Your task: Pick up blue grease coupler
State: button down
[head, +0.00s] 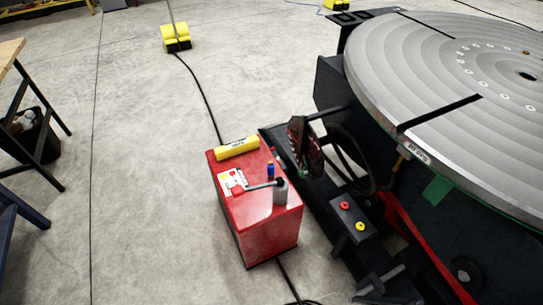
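The blue grease coupler (270,171) is a small, upright blue piece on top of the red box (268,235). It stands toward the right side of the box's top, just behind a grey cylinder (281,192) with a lever running to its left. Its lower end is hard to make out at this size. My gripper is not in the head view.
A yellow roll-like object (237,148) lies at the box's back edge. The tilting positioner's round grey table (440,85) overhangs the right. A control box (352,222) with red and yellow buttons stands right. Concrete floor (150,190) is open left, with a cable behind.

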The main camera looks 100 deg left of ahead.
aim_at(270, 166)
jog(key=u, duration=2.45)
jog(key=i+j+u, duration=0.45)
jog(key=i+j, duration=0.45)
jog(key=i, duration=0.05)
